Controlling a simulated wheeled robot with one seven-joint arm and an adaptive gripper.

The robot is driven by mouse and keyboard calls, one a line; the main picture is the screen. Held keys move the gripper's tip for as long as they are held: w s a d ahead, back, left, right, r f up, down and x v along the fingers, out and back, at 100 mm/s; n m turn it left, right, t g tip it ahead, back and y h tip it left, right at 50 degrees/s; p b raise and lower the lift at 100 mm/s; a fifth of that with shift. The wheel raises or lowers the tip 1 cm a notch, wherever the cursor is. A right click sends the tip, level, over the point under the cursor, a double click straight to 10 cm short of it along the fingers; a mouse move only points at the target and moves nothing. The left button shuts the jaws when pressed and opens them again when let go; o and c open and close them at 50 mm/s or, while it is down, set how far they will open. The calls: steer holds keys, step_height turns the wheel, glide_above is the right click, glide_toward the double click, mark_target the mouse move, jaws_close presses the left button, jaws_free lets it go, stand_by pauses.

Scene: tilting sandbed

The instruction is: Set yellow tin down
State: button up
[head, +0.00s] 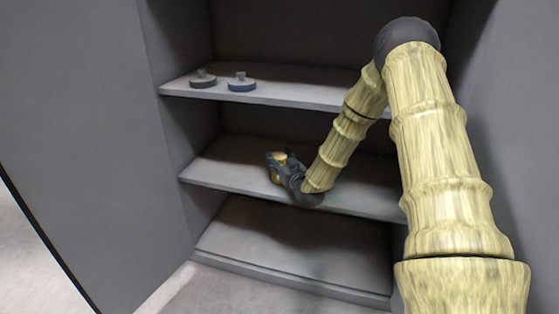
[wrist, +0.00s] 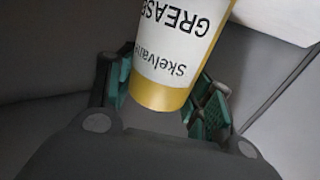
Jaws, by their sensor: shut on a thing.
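The yellow tin (wrist: 160,96) has a white label that reads "Skelvane GREASE", upside down in the wrist view. My gripper (wrist: 165,105) is shut on it, with a green-padded finger on each side. In the head view the yellow tin (head: 278,166) shows small at my gripper (head: 280,168), over the left part of the middle shelf (head: 230,175). My gripper hides part of the tin there. I cannot tell whether its base touches the shelf.
The lowest level (head: 290,245) looks empty. Grey side walls (head: 95,110) enclose the shelves. The middle shelf is bare left of my gripper.

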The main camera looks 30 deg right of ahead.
steer(key=shift+f, duration=0.1)
steer(key=o, duration=1.4)
